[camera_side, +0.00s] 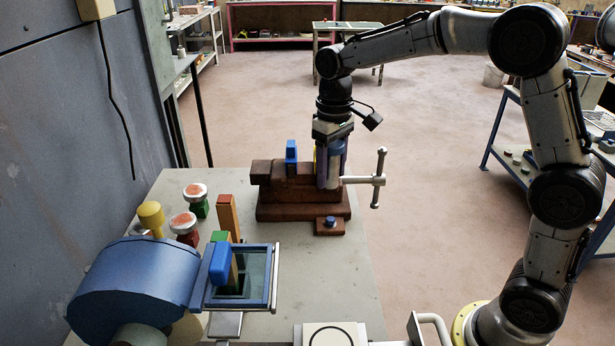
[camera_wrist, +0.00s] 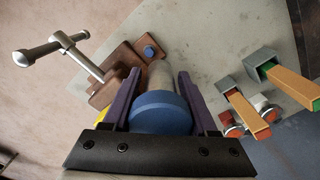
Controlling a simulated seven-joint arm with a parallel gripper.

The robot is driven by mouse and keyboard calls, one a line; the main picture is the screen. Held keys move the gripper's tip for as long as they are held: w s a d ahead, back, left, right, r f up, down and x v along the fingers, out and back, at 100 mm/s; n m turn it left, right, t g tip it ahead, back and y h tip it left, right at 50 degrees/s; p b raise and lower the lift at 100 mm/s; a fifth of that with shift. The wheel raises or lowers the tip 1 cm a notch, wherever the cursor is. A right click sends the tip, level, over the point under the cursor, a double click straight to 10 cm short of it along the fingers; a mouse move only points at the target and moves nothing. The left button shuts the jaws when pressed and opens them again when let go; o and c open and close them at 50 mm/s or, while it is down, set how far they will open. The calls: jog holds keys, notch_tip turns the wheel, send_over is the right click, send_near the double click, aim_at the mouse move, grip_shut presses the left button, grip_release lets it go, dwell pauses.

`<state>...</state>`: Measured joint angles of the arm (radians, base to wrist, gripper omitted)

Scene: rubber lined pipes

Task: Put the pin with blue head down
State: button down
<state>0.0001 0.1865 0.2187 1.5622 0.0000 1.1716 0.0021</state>
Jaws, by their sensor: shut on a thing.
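My gripper (camera_side: 331,172) points down at the right end of the brown vise (camera_side: 275,207). Its two purple fingers (camera_wrist: 158,74) are shut on the pin with the blue head. In the wrist view the round blue head (camera_wrist: 160,110) sits between the fingers near the palm, and the pin's grey body (camera_wrist: 160,75) extends away from it. In the side view the pin (camera_side: 336,148) is upright and partly covered by the fingers. I cannot tell whether its lower end touches the vise or its base.
The vise's T-handle (camera_side: 377,180) sticks out right of my gripper. A small brown block with a blue bolt (camera_side: 330,221) lies in front. A blue machine (camera_side: 140,285), stamps (camera_side: 198,200) and wooden bars (camera_side: 228,215) stand left. The grey table (camera_side: 300,270) is bare in front.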

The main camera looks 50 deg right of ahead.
aim_at(305, 167)
notch_tip(305, 167, up, 10)
jog(key=shift+r, duration=0.1)
jog(key=shift+w+d+n, duration=2.7)
jog(key=shift+w+n, duration=2.9)
jog(key=shift+w, duration=0.85)
jog(key=shift+f, duration=6.8)
jog(key=shift+f, duration=0.1)
jog(key=shift+c, duration=1)
grip_release()
jog(key=shift+f, duration=0.15)
